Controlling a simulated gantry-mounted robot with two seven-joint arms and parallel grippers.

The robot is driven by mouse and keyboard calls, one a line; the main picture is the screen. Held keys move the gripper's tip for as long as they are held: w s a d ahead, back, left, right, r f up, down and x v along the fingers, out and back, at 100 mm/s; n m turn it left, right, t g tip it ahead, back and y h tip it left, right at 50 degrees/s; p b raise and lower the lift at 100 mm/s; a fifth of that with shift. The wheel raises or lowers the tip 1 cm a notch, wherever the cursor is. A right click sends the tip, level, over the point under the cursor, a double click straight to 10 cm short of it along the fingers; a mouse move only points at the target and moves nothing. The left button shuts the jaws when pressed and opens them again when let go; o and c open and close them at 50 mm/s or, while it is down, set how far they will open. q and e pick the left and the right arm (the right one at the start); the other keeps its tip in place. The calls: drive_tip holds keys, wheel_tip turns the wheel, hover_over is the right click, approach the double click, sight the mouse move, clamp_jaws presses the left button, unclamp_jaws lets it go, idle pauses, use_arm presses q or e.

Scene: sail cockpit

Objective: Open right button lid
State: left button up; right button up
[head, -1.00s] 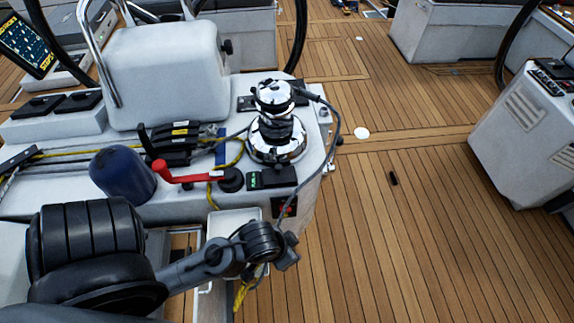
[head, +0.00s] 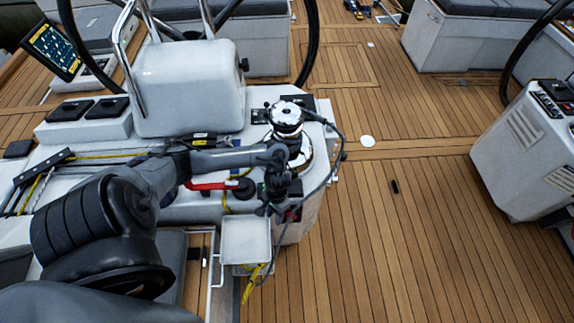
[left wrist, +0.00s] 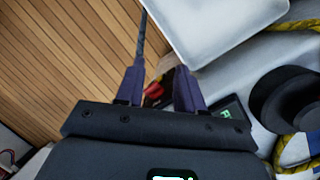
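My left gripper (head: 273,203) is over the console's near right corner in the head view, beside the winch, and covers most of the button lids there. In the left wrist view the two fingers of my left gripper (left wrist: 158,86) stand apart, with nothing clearly held between them. A black part with a green mark (left wrist: 231,110) shows right of the fingers, seemingly at the button lids. The right button lid itself is hidden or cannot be told apart. I cannot tell whether a finger touches it. My right gripper is not in view.
A chrome winch (head: 287,117) with a dark cable (head: 337,150) stands behind the gripper. A red handle (head: 210,185) lies to its left. A red-and-black panel (head: 291,215) is on the console side. A white open tray (head: 245,243) is below. Teak deck to the right is mostly clear.

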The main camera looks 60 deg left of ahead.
use_arm(q)
drive_tip(key=w+a+r+t+y+p, duration=0.2)
drive_tip(key=w+a+r+p, duration=0.1)
drive_tip(key=w+a+r, duration=0.85)
drive_tip(key=shift+n, duration=0.3)
drive_tip(key=f+b, duration=0.1)
drive_tip(key=f, duration=0.1)
drive_tip(key=d+f+b, duration=0.1)
drive_tip(key=f, duration=0.2)
drive_tip(key=s+f+b, duration=0.1)
drive_tip(key=f, duration=0.2)
drive_tip(key=shift+s+d+f, duration=0.1)
drive_tip(key=shift+d+f, duration=0.05)
drive_tip(key=shift+f, duration=0.05)
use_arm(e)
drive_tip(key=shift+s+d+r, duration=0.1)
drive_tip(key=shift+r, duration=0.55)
use_arm(q)
clamp_jaws()
